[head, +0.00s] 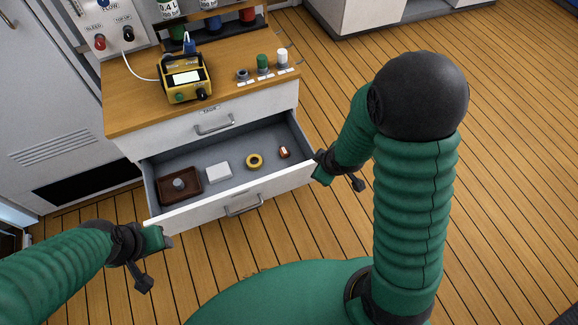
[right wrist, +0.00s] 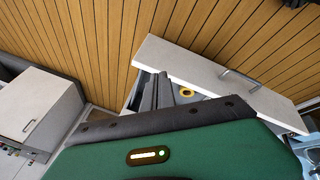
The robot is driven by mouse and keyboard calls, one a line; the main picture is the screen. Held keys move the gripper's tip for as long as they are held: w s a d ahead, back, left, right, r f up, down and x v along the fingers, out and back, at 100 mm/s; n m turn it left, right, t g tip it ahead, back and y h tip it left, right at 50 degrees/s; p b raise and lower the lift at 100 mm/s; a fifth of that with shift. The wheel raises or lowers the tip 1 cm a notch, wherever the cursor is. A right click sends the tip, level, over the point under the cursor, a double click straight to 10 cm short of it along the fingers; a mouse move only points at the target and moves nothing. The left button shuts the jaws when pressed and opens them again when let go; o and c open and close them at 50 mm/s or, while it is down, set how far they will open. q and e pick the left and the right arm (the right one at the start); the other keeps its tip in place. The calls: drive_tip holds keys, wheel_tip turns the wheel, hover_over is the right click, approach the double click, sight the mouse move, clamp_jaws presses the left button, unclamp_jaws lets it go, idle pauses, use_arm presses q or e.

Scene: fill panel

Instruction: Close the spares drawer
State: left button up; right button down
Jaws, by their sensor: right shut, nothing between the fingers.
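The open drawer (head: 200,215) is pulled well out of the wooden-topped cabinet, and its white front with a grey bar handle (head: 243,205) faces me. Inside lie a brown tray (head: 180,197) with a grey round piece, a white block (head: 218,172), a yellow ring (head: 254,161) and a small copper-coloured piece (head: 284,152). My right gripper (head: 318,172) is shut and empty at the right end of the drawer front; I cannot tell if it touches. In the right wrist view its fingers (right wrist: 166,90) appear beside the drawer front (right wrist: 190,66). My left gripper (head: 163,240) is near the front's left end, its jaws unclear.
Above is a closed drawer (head: 190,140) with its own handle. The worktop (head: 135,100) carries a yellow meter (head: 187,80) with a cable, and several small knobs or jars. A grey cabinet (head: 45,120) stands left. Plank floor (head: 520,170) lies clear to the right.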

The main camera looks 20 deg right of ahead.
drive_tip(key=n+y+p, duration=0.2)
drive_tip(key=n+p, duration=0.3)
drive_tip(key=n, duration=0.1)
drive_tip(key=n+y, duration=0.3)
drive_tip(key=n, duration=0.1)
approach(287, 177)
wheel_tip(287, 177, down, 4)
drive_tip(key=s+a, duration=0.1)
drive_tip(key=s, duration=0.2)
use_arm(q)
drive_tip(key=w+v, duration=0.2)
drive_tip(key=v, duration=0.7)
drive_tip(key=shift+r+p, duration=0.2)
drive_tip(key=shift+p, duration=0.15)
use_arm(e)
drive_tip(key=shift+t, duration=0.4)
drive_tip(key=w, duration=0.4)
drive_tip(key=shift+w+a, duration=0.3)
use_arm(q)
drive_tip(key=shift+d, duration=0.1)
